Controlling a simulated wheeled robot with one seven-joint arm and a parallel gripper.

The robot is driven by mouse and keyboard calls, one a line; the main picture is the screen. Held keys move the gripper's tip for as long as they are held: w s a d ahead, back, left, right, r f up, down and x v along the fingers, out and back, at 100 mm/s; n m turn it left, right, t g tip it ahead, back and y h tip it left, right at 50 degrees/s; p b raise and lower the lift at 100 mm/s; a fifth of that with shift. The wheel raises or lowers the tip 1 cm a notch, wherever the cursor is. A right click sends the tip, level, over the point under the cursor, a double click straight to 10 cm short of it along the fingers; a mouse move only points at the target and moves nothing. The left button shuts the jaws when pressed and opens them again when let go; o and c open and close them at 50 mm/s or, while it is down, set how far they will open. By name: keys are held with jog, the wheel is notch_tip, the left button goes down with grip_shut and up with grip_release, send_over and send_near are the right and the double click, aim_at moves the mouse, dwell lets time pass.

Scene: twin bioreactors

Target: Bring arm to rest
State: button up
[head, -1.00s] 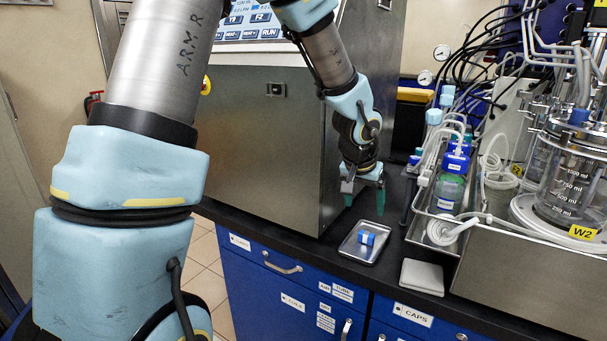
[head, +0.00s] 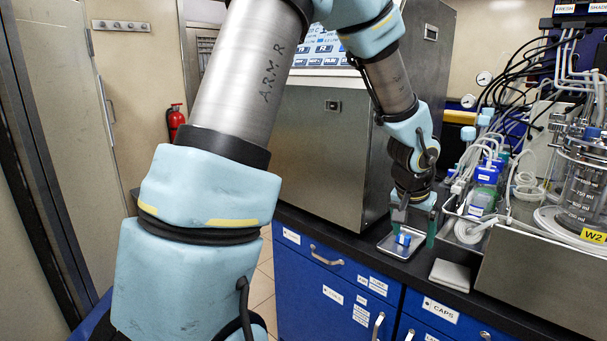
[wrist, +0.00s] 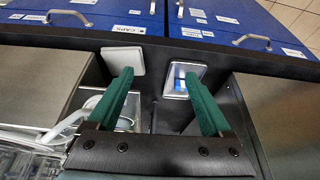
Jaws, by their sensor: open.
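My gripper (head: 416,222) hangs at the end of my arm, pointing down over the black counter, with its green fingers apart and nothing between them. In the wrist view the two green fingers (wrist: 163,103) are spread wide. In the wrist view the tray (wrist: 199,69) shows beyond the right finger, which partly covers the blue piece (wrist: 180,84).
A white square pad (head: 450,274) lies on the counter right of the tray. A metal trough with a blue-capped bottle (head: 483,190) and tubing stands close right of the gripper. The glass vessel W2 (head: 585,185) is farther right. A large steel cabinet (head: 320,160) stands left.

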jog(key=s+a+n+g+y, duration=0.1)
jog(key=s+a+n, duration=0.2)
jog(key=a, duration=1.2)
jog(key=s+a+r+n+y, duration=0.1)
jog(key=s+a+n, duration=0.3)
jog(key=a, duration=1.2)
jog(key=shift+s+g+y, duration=0.3)
jog(key=shift+g, duration=0.1)
